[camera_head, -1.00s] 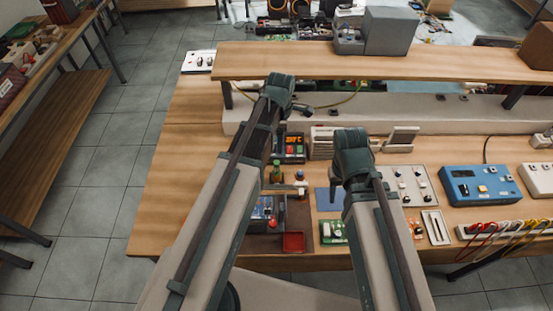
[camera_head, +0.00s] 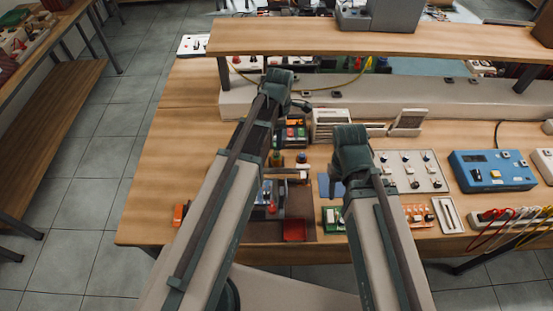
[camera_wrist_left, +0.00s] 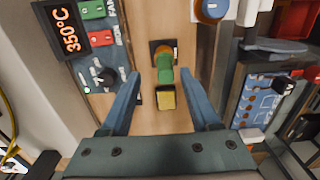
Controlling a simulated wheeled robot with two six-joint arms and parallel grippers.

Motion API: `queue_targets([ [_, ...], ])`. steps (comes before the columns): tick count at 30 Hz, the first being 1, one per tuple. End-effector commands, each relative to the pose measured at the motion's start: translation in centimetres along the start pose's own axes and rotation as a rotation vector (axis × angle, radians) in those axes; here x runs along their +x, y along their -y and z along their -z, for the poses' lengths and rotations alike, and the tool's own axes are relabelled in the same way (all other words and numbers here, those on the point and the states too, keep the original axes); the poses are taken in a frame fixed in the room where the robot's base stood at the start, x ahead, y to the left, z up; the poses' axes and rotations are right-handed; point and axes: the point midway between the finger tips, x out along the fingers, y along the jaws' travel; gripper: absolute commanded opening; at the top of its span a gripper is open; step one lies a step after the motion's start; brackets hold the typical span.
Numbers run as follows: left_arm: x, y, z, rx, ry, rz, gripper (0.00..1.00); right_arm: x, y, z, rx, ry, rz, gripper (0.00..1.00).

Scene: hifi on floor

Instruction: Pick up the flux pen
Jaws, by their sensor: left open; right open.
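A small upright green thing with a yellow block-like end and a dark and orange square part, which looks like the flux pen (camera_wrist_left: 166,76), is on the wooden bench in the left wrist view. In the head view its green part (camera_head: 276,157) shows just right of my left forearm. My left gripper (camera_wrist_left: 163,78) is open, its blue-grey fingers on either side of the green part with gaps; nothing is held. My right gripper (camera_head: 336,187) is open and empty above a blue mat; its fingertips are hardly visible in the head view.
A station with a 350°C display (camera_wrist_left: 70,30) is close left of my left gripper in the wrist view. A blue board (camera_wrist_left: 265,105) is right. A raised shelf (camera_head: 400,40) crosses the bench. Bare wood (camera_head: 175,130) is left.

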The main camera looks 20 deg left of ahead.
Motion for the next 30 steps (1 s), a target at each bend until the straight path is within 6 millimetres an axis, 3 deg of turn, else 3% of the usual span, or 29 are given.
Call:
queue_targets([
  [8, 0.6, 0.1, 0.1, 0.000, 0.000, 0.000, 0.63, 0.6, 0.1, 0.0, 0.000, 0.000, 0.000, 0.50],
  [21, 5.4, 0.7, 0.8, 0.000, 0.000, 0.000, 0.63, 5.3, 0.5, 0.3, 0.000, 0.000, 0.000, 0.50],
  [30, 5.3, 0.7, 0.8, 0.000, 0.000, 0.000, 0.63, 5.3, 0.5, 0.3, 0.000, 0.000, 0.000, 0.50],
])
